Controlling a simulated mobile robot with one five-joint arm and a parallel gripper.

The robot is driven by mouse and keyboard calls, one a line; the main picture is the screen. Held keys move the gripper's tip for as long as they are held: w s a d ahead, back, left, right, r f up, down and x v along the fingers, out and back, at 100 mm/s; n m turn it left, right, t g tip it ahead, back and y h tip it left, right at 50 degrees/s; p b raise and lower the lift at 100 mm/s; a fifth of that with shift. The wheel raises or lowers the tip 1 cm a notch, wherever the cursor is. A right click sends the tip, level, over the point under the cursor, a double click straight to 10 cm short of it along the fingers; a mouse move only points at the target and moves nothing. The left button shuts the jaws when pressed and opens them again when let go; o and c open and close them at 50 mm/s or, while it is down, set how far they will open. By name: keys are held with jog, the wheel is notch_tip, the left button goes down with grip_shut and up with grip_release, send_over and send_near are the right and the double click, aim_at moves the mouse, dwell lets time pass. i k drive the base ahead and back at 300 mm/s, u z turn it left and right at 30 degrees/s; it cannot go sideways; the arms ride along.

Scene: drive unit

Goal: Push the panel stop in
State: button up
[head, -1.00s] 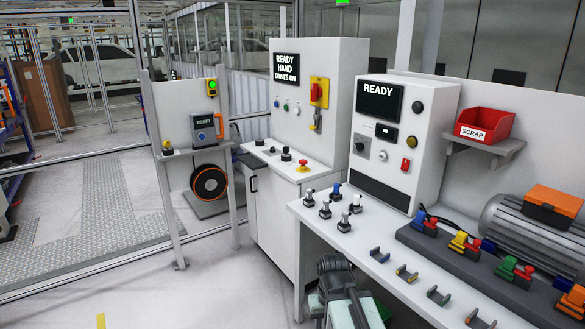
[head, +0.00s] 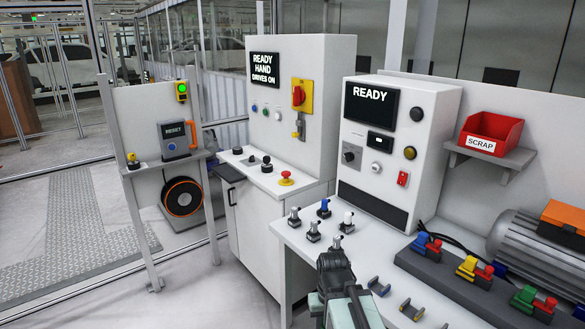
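The panel stop, a red mushroom button on a yellow base (head: 287,178), sits on the sloping ledge of the white cabinet (head: 318,110) left of centre. Its red head stands up from the ledge. My gripper (head: 334,243) is at the lower middle, at the end of my dark and pale green arm. In the picture it is right of and below the stop, apart from it. Its fingers are not clear, so I cannot tell open from shut.
Beside the stop are two black knobs (head: 266,164) and several small panel buttons. A bench (head: 295,240) with small upright fixtures (head: 324,209) lies to the right. A stand with a RESET box (head: 174,138) is at left. The floor (head: 210,300) at front left is clear.

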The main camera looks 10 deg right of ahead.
aim_at(286, 174)
jog(key=u, duration=0.25)
jog(key=i, duration=1)
jog(key=u, duration=0.9)
jog(key=i, duration=1.7)
jog(key=z, duration=0.55)
